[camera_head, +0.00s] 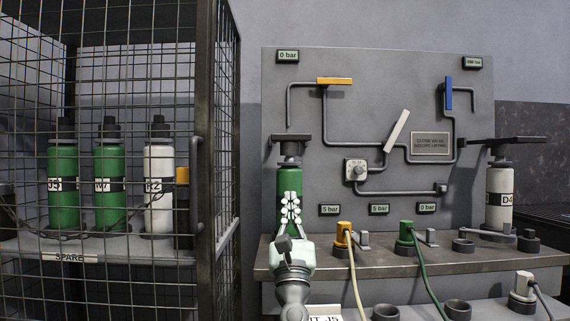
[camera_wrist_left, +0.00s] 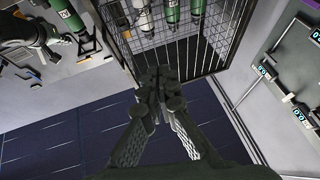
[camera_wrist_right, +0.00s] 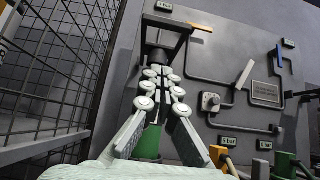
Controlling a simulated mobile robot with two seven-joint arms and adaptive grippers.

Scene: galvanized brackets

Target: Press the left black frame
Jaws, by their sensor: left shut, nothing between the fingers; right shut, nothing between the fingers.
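The left black frame (camera_head: 291,138) sits on top of a green cylinder (camera_head: 283,185) at the left side of the grey panel. In the right wrist view the black frame (camera_wrist_right: 168,26) rises just beyond the fingertips. My right gripper (camera_head: 291,203) is white, shut and empty, in front of the green cylinder and below the frame; I see a gap between them in the head view. It covers part of the cylinder. My left gripper (camera_wrist_left: 157,80) is dark, shut and empty; it shows only in the left wrist view, above the floor near the cage.
A wire cage (camera_head: 205,150) with two green cylinders and a white one (camera_head: 158,190) stands at left. The panel (camera_head: 380,90) carries pipes, a yellow handle (camera_head: 334,81), a white lever (camera_head: 397,130) and a blue handle (camera_head: 448,93). A second black frame (camera_head: 505,141) tops a white cylinder at right.

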